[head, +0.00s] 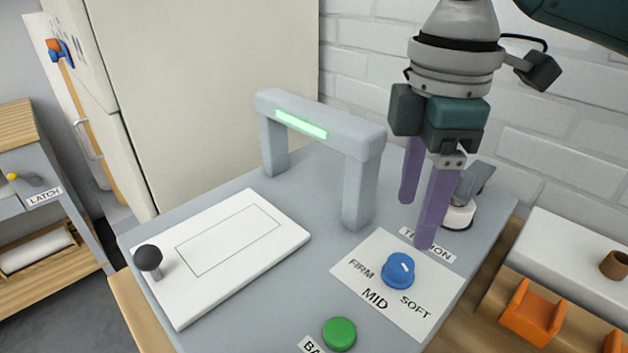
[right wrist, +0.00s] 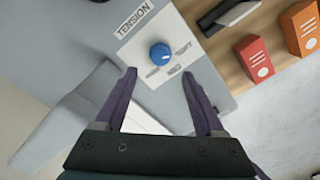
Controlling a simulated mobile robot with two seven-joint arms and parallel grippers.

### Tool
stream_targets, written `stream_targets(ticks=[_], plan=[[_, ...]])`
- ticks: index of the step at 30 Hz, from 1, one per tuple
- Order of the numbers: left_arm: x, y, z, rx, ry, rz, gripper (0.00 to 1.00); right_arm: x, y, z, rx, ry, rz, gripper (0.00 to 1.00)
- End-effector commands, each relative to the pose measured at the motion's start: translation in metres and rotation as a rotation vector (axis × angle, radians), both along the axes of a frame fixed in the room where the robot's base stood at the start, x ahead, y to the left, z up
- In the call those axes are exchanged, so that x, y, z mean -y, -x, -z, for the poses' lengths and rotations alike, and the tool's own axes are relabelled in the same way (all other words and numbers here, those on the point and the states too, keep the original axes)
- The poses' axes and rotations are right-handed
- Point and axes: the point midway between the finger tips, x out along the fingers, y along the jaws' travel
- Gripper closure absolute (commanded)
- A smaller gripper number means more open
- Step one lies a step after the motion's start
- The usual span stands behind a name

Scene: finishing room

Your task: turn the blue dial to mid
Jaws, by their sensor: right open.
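The blue dial (head: 398,270) sits on a white plate (head: 362,262) marked FIRM, MID and SOFT, with a TENSION label behind it. I cannot tell which mark the dial points to. My right gripper (head: 416,222) hangs above and behind the dial, with its purple fingers spread and nothing between them. In the right wrist view the dial (right wrist: 160,54) lies just beyond the gap between the fingertips (right wrist: 158,74), and the fingers do not appear to touch it. My left gripper is not in view.
A green button (head: 339,334) is in front of the dial. A grey arch (head: 362,185) with a green light strip stands behind left. A white board (head: 290,236) with a black knob (head: 148,258) lies left. An orange holder (head: 532,314) is on the right.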

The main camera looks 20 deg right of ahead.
Motion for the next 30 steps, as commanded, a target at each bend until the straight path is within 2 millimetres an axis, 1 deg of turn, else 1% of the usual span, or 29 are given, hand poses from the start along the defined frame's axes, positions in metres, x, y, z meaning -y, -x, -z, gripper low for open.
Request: stream_targets(ticks=[1,6,9,12,16,24,30], plan=[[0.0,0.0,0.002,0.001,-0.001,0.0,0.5,0.0,0.002,0.011,-0.006,0.001,0.0,0.29],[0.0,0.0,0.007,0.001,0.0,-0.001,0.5,0.0,0.002,0.045,-0.005,0.001,0.001,0.29],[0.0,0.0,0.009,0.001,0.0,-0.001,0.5,0.0,0.002,0.062,-0.004,0.001,0.001,0.29],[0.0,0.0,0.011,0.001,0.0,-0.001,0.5,0.0,0.001,0.073,-0.001,0.0,0.0,0.29],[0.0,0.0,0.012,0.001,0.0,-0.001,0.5,0.0,0.001,0.08,0.001,0.001,0.0,0.29],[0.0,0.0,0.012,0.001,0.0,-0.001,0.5,0.0,0.001,0.081,0.001,0.0,0.0,0.3],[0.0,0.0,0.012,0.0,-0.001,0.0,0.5,0.0,0.001,0.081,0.001,0.0,0.0,0.52]])
